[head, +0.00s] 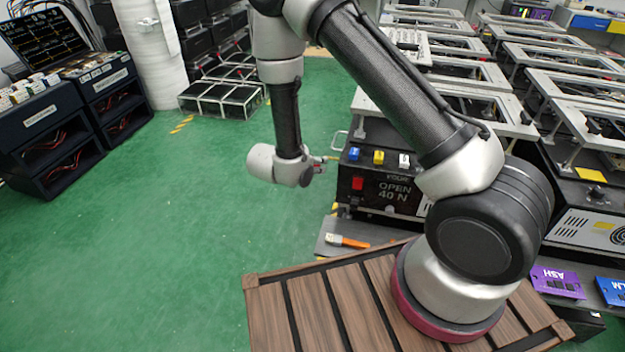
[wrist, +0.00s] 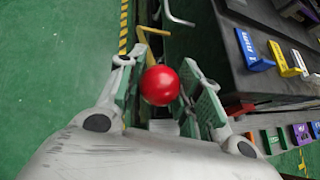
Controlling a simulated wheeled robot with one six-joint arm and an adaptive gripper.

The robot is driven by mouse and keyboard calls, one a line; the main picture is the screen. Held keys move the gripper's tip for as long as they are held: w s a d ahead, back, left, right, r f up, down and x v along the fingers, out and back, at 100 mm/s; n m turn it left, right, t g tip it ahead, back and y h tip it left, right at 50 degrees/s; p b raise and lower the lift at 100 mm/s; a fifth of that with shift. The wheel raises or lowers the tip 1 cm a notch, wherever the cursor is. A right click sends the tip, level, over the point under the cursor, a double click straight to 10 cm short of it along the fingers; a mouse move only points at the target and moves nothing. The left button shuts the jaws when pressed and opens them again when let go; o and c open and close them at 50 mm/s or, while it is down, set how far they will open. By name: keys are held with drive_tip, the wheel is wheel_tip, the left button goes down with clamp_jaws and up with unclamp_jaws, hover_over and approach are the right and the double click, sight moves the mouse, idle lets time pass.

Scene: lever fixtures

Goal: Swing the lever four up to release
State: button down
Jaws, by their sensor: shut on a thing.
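A red ball knob (wrist: 160,85) sits between the two fingers of my gripper (wrist: 165,90) in the wrist view, and the fingers are shut on it. In the head view my gripper (head: 318,166) is small and partly hidden, at the left side of a black fixture box (head: 400,190) marked "OPEN 40 N". I cannot make out a number four on the lever.
Blue (head: 353,154), yellow (head: 379,157) and white (head: 404,160) tabs stand on the box, close right of my gripper. A red block (head: 357,183) is on its front. A bent metal handle (head: 338,140) sticks out leftward. Green floor (head: 200,250) at left is clear.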

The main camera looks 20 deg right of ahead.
drive_tip(key=w+r, duration=0.1)
drive_tip(key=d+r+g+y, duration=0.1)
drive_tip(key=w+r+g, duration=0.1)
drive_tip(key=r, duration=0.1)
drive_tip(key=shift+w+d+y, duration=0.25)
drive_tip(key=shift+w+y, duration=0.05)
drive_tip(key=shift+w+d+r+n+g+y, duration=0.3)
drive_tip(key=shift+w+d+r+g, duration=0.1)
drive_tip(key=shift+w+r+g, duration=0.25)
drive_tip(key=shift+w, duration=0.1)
drive_tip(key=c, duration=1)
unclamp_jaws()
drive_tip(key=shift+d, duration=0.1)
drive_tip(key=shift+o, duration=0.2)
drive_tip(key=shift+a+r, duration=0.15)
drive_tip(key=shift+a, duration=0.1)
drive_tip(key=v, duration=1.1)
drive_tip(key=shift+s+r, duration=0.2)
